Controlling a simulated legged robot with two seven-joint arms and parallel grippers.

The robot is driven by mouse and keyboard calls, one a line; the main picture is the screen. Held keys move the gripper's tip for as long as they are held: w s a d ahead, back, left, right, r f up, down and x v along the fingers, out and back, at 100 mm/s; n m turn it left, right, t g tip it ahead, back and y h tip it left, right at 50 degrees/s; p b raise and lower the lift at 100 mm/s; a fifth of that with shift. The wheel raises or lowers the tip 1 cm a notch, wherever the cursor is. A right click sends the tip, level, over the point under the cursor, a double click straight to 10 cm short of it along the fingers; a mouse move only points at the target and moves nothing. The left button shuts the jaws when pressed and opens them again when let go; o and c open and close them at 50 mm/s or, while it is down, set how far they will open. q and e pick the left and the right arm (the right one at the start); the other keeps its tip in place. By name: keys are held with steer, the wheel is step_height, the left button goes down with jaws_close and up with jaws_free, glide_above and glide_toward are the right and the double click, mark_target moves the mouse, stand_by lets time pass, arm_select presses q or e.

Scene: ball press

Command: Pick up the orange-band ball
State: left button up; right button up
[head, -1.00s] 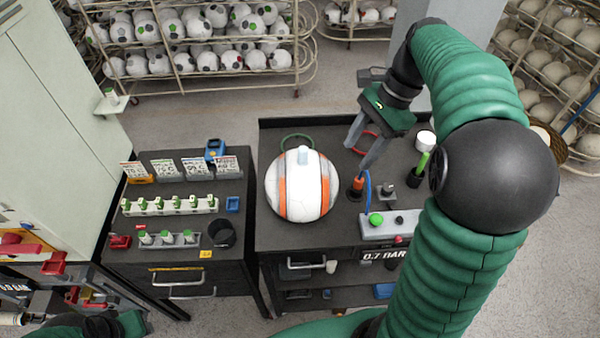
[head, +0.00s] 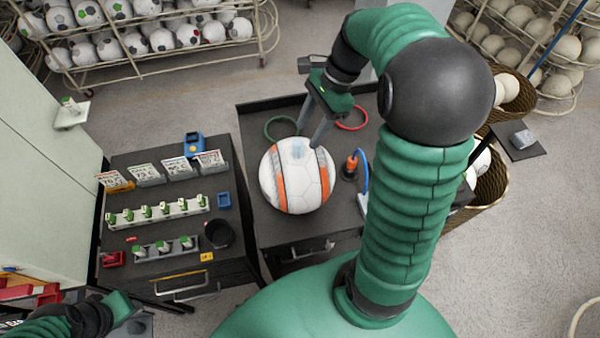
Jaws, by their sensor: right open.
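The orange-band ball (head: 297,182) is white with orange and grey bands and sits on the dark cart top (head: 272,228). A pale blue translucent patch shows on its upper side. My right gripper (head: 309,138) is open and empty. Its two grey fingers point down at the ball's far upper edge; whether they touch it I cannot tell. My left gripper (head: 122,306) is at the lower left, and its fingers cannot be made out.
A green ring (head: 281,128) and a red ring (head: 352,119) lie behind the ball. An orange-tipped tool (head: 351,166) with a blue hose stands right of it. A second cart (head: 160,231) with cards and green-topped valves stands left. My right arm hides the cart's right part.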

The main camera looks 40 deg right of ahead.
mark_target(299, 140)
steer(key=shift+w+a+f+p, duration=0.2)
steer(key=shift+w+a+f, duration=0.1)
steer(key=shift+w+f, duration=0.2)
steer(key=shift+w+a+f+p, duration=0.15)
steer(key=shift+w+a+f, duration=0.2)
steer(key=shift+f, duration=0.15)
steer(key=p+x, duration=0.1)
steer(key=x, duration=0.3)
steer(key=shift+a+p, duration=0.1)
steer(key=shift+p, duration=0.2)
steer(key=shift+s+f, duration=0.2)
steer(key=shift+s, duration=0.2)
steer(key=shift+w+d+f, duration=0.1)
steer(key=shift+w+d, duration=0.15)
steer(key=shift+w, duration=0.05)
steer(key=c, duration=0.8)
steer(key=shift+a, duration=0.1)
steer(key=shift+c, duration=1)
arm_select(q)
steer(key=shift+w+a+r, duration=0.2)
steer(key=shift+w+r, duration=0.5)
steer(key=shift+r, duration=0.3)
arm_select(e)
jaws_close()
